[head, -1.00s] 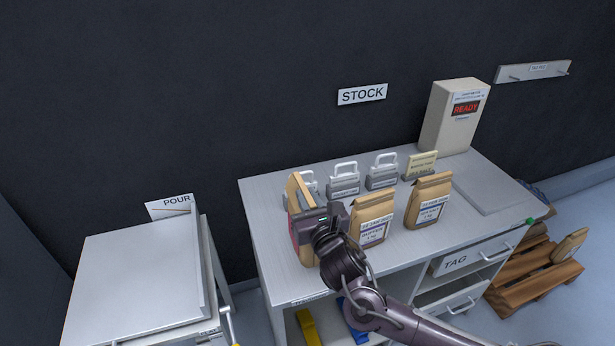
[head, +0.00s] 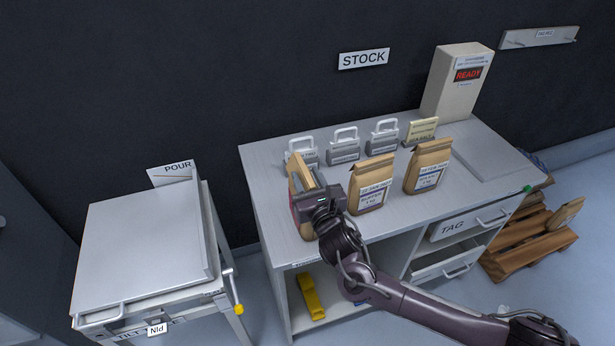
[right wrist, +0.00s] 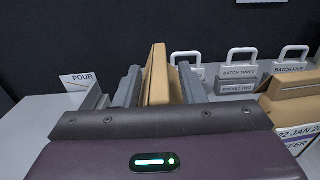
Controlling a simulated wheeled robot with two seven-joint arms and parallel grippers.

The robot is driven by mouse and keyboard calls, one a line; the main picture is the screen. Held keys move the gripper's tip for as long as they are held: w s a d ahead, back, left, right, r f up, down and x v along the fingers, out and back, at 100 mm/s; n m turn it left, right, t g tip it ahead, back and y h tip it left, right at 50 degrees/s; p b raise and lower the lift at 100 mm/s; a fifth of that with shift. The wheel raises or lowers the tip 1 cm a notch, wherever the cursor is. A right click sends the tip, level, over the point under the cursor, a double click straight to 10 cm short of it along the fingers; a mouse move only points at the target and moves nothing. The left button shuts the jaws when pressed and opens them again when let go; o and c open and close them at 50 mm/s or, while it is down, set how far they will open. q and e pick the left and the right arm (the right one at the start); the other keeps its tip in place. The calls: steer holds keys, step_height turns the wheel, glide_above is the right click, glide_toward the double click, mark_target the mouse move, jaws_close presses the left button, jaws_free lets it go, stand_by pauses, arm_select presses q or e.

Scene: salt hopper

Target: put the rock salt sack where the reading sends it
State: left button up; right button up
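My right gripper (head: 328,196) is at the left end of the stock bench (head: 262,160), its fingers closed on either side of a brown paper sack (head: 301,181) with a reddish label. In the right wrist view the sack (right wrist: 160,78) stands between the two fingers. Its label text is unreadable, and I cannot tell whether its base touches the bench. A sack marked BUFFER (head: 371,186) and another labelled brown sack (head: 428,166) stand upright to the right. A grey box with a red READY display (head: 467,75) stands at the back right. My left gripper is not in view.
Several grey handled blocks (head: 344,150) and a small yellowish labelled block (head: 421,131) line the back. Left stands a grey table under a POUR sign (head: 173,172); its top is clear.

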steer(key=shift+s+d+f, duration=0.1)
steer(key=shift+s+d, duration=0.05)
steer(key=shift+s, duration=0.05)
steer(key=b+v, duration=0.2)
steer(key=v, duration=0.9)
steer(key=shift+s, duration=0.2)
